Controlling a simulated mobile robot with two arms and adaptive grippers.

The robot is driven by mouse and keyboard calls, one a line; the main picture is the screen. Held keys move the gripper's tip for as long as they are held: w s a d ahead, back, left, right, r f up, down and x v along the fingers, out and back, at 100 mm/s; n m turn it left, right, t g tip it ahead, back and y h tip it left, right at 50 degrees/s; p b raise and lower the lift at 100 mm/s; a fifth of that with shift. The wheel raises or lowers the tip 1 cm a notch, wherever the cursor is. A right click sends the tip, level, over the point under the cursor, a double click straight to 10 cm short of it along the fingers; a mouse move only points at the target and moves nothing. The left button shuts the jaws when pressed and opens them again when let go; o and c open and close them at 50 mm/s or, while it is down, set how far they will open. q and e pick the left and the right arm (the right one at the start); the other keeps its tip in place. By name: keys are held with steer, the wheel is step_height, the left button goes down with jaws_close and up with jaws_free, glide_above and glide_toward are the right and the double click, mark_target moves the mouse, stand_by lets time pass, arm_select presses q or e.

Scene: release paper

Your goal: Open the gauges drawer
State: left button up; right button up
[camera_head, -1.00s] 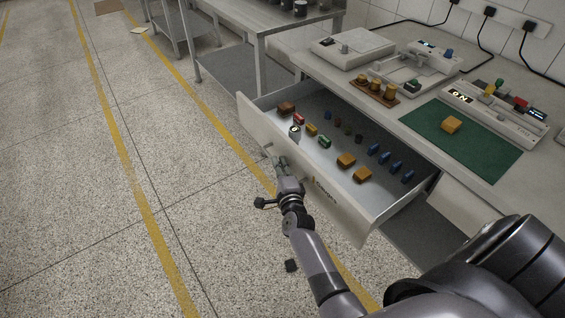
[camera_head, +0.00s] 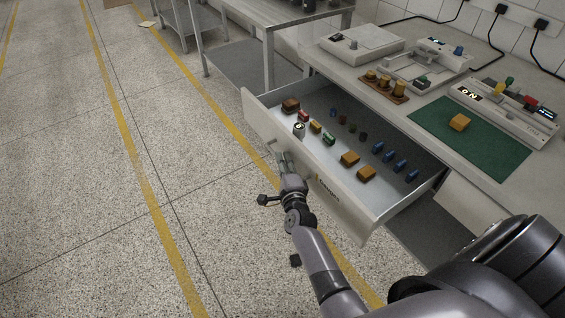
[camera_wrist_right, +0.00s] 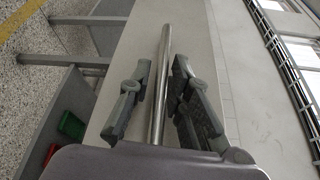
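The gauges drawer (camera_head: 345,203) is pulled well out from under the worktop, and its contents show from above. Its front carries a label that is too small to read. My right gripper (camera_head: 284,160) is at the outer side of the drawer front. In the right wrist view, the drawer's metal bar handle (camera_wrist_right: 164,45) runs between the two fingers of my right gripper (camera_wrist_right: 162,68). The fingers stand apart on either side of the bar, with a visible gap. My left gripper is out of view.
The drawer holds several small brown, orange, blue, green and red pieces. The worktop (camera_head: 415,100) above bears a green mat (camera_head: 490,150) with an orange block (camera_head: 460,121), and several devices. A metal table (camera_head: 262,22) stands behind. The floor (camera_head: 90,210) at left is clear.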

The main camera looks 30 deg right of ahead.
steer(key=v, duration=0.8)
steer(key=shift+a+f, duration=0.2)
stand_by(0.3)
steer(key=s+a+f+n+g+y, duration=0.25)
steer(key=s+f+n, duration=0.25)
steer(key=f, duration=0.4)
steer(key=s+a+f+n+g+y+p, duration=0.15)
steer(key=s+a+f+n, duration=0.25)
steer(key=f, duration=0.4)
steer(key=s+a+f+n+g+y, duration=0.25)
steer(key=s+f+n, duration=0.25)
steer(key=f, duration=0.4)
steer(key=s+d+f+n+g, duration=0.1)
steer(key=s+f+n+g, duration=0.2)
steer(key=s, duration=0.7)
steer(key=s+d+f+n+g+h, duration=0.1)
steer(key=s+f+n, duration=0.4)
steer(key=s, duration=0.5)
steer(key=s+d+f+n+g, duration=0.2)
steer(key=s+f+n+g, duration=0.2)
steer(key=s, duration=0.6)
steer(key=shift+s+f+g, duration=0.2)
steer(key=shift+f+g, duration=0.15)
steer(key=shift+f, duration=0.55)
